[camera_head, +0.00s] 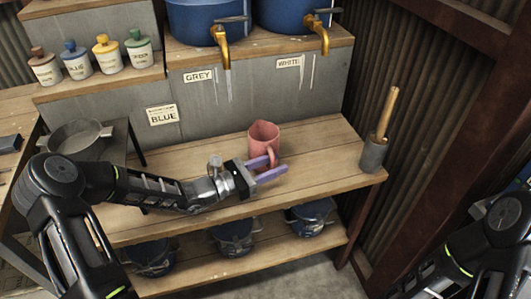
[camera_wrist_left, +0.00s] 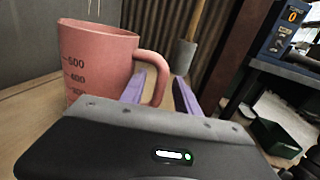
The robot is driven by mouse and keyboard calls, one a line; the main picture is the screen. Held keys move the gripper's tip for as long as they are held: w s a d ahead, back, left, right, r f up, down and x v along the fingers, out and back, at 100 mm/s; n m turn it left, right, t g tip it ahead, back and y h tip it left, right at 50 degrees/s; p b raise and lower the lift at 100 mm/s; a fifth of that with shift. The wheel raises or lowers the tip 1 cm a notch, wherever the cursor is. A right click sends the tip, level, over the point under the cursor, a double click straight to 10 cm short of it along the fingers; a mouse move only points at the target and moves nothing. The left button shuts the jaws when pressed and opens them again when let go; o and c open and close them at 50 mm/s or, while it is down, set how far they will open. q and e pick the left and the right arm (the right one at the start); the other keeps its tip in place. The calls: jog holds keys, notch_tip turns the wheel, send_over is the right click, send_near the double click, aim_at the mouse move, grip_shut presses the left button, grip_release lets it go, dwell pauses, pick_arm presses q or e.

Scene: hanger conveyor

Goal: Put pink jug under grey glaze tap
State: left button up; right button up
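The pink jug (camera_head: 262,139) stands upright on the wooden shelf, with its handle facing my left gripper. In the left wrist view the jug (camera_wrist_left: 92,60) shows measuring marks on its side. My left gripper (camera_head: 280,167) has its purple fingers apart; the handle (camera_wrist_left: 158,75) lies between them, one finger appearing to pass through its loop. A gap shows between the handle and the right finger. The grey glaze tap (camera_head: 222,45) is a gold spout on a blue tank, above the GREY label (camera_head: 199,75). The jug stands to the right of this tap's line. My right gripper is out of view.
The white glaze tap (camera_head: 319,34) is right of the grey one. A grey pot with a wooden handle (camera_head: 373,152) stands at the shelf's right end. A metal pan (camera_head: 80,137) is at left. Small jars (camera_head: 107,55) line the upper ledge. Blue buckets (camera_head: 235,235) sit below.

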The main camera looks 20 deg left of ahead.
pick_arm(q)
jog(key=shift+c, duration=0.5)
grip_shut()
dwell(0.8)
